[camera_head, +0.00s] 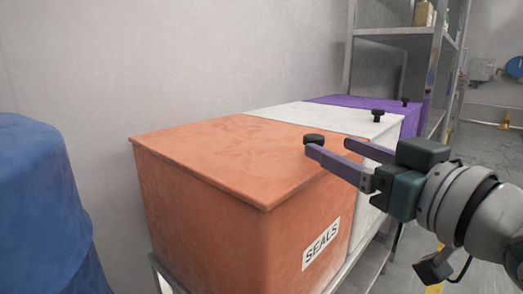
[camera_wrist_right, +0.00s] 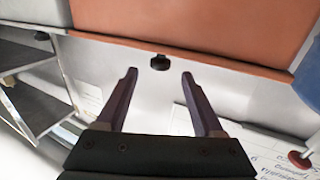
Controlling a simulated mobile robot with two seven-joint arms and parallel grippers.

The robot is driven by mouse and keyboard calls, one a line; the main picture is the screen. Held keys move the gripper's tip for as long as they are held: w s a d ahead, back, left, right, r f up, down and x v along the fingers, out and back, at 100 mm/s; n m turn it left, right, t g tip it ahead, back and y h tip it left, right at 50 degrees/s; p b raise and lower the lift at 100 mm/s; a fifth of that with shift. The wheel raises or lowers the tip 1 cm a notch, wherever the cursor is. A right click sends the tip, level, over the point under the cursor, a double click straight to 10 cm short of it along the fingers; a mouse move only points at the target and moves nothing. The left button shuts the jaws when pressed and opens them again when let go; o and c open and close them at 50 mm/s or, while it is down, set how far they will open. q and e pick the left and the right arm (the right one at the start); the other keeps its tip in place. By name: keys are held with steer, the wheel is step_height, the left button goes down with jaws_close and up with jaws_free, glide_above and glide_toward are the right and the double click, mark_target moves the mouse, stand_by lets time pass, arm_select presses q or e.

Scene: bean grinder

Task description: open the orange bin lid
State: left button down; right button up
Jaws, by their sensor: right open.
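The orange bin (camera_head: 220,215) stands in the middle of the head view with its flat orange lid (camera_head: 215,150) shut. A black knob (camera_head: 314,138) sits at the lid's right edge. The knob also shows in the right wrist view (camera_wrist_right: 160,62), just beyond the fingertips and centred between them. My right gripper (camera_head: 331,147) is open and empty, its two purple fingers pointing at the knob. Whether a finger touches the knob I cannot tell. In the right wrist view the gripper (camera_wrist_right: 159,75) spans wider than the knob. My left gripper is out of view.
A white bin (camera_head: 320,118) and a purple bin (camera_head: 370,105), each with a black knob, stand behind the orange one on a metal rack. A blue barrel (camera_head: 40,200) is at the left. A grey wall runs behind; metal shelving (camera_head: 400,35) stands at the back right.

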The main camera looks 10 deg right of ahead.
mark_target(308, 135)
steer(key=b+x, duration=0.3)
steer(key=x, duration=0.5)
steer(key=shift+f, duration=0.1)
steer(key=shift+w+a, duration=0.15)
steer(key=shift+w, duration=0.4)
jaws_close()
stand_by(0.7)
